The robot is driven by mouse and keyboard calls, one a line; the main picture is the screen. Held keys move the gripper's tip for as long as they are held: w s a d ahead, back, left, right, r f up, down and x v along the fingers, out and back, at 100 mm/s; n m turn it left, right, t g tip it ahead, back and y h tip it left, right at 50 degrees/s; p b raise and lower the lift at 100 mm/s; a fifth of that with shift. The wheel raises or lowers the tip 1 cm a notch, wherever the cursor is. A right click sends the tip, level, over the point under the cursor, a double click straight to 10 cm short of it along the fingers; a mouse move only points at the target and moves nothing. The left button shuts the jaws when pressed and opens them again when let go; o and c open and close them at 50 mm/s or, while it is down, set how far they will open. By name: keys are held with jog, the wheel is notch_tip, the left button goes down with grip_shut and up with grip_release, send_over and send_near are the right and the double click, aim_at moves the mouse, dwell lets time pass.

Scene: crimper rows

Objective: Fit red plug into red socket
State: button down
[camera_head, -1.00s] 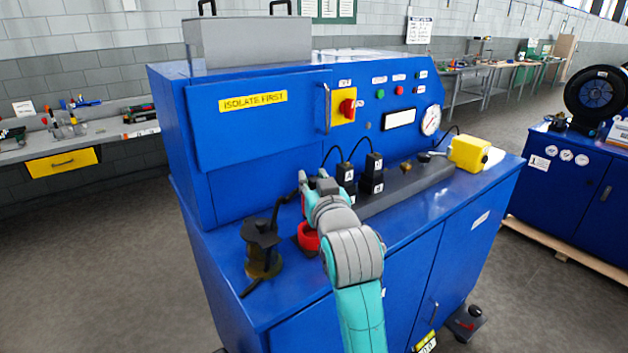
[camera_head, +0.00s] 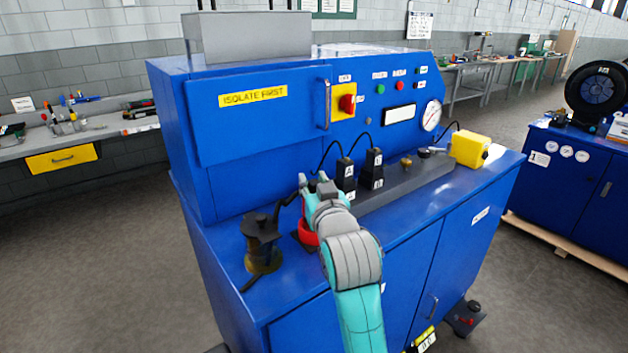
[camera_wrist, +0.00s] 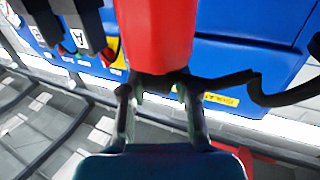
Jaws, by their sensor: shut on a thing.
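In the wrist view the red plug (camera_wrist: 155,35) fills the top middle, its black end between the fingers of my gripper (camera_wrist: 155,92). A black cable (camera_wrist: 225,80) runs off to the right from there. My gripper is shut on the plug. I cannot tell whether plug and socket touch.
Two black plugs (camera_head: 373,170) with cables stand on a grey rail (camera_head: 415,186) right of my gripper. A dark post-like fitting (camera_head: 262,245) stands left of the socket. The blue cabinet's upright panel (camera_head: 260,125) rises behind. A yellow box (camera_head: 469,149) sits at the right end.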

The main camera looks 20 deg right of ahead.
jog(key=shift+f, duration=1.15)
jog(key=c, duration=0.8)
grip_release()
jog(key=shift+o, duration=0.2)
jog(key=shift+s, duration=0.1)
jog(key=s, duration=1.1)
jog(key=shift+s+a, duration=0.4)
jog(key=shift+a, duration=0.05)
